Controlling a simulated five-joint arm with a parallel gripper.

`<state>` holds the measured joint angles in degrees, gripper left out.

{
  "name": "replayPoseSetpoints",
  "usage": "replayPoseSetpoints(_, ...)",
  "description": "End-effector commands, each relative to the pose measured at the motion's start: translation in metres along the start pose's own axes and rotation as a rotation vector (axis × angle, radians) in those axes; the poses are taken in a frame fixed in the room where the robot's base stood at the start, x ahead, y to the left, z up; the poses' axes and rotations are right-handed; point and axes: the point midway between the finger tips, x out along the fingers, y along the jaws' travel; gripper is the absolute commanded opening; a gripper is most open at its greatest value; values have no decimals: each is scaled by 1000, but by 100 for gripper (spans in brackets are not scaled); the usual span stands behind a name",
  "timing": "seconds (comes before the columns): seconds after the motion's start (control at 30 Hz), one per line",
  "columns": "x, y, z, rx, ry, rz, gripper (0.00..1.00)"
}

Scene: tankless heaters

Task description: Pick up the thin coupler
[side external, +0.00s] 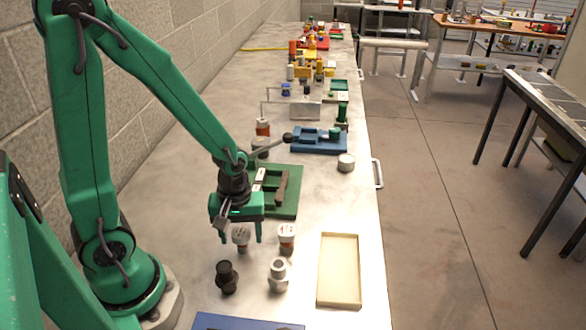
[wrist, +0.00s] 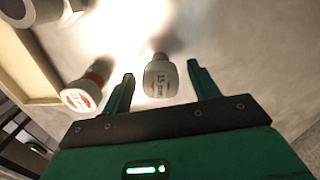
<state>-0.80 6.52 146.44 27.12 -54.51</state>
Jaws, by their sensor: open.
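Two short light pieces with printed labels stand below my gripper. The left one (side external: 241,238) is white and grey, and in the wrist view this labelled piece (wrist: 160,80) shows between my fingers with a narrow grey neck. The right one (side external: 287,235) has a red mark, and also shows in the wrist view (wrist: 81,98). A silver stepped fitting (side external: 278,274) and a black one (side external: 227,278) stand nearer the camera. I cannot tell which is the thin coupler. My gripper (side external: 240,236) is open, its fingers apart around the left labelled piece; contact cannot be told.
An empty cream tray (side external: 340,235) lies at the right table edge. A green fixture (side external: 290,203) is behind my gripper, a blue one (side external: 302,145) farther back. A dark blue board (side external: 235,322) is at the front. Bare metal table separates the fittings and tray.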

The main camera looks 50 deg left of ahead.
Motion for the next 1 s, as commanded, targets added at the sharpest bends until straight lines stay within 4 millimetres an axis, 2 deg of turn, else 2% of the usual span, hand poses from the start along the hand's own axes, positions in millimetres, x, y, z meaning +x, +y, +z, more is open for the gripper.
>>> replayPoseSetpoints(0.2,11,0,0,0,-1,-2,61)
replayPoseSetpoints(0.77,12,0,0,0,0,-1,61)
replayPoseSetpoints(1.0,12,0,0,0,0,0,13)
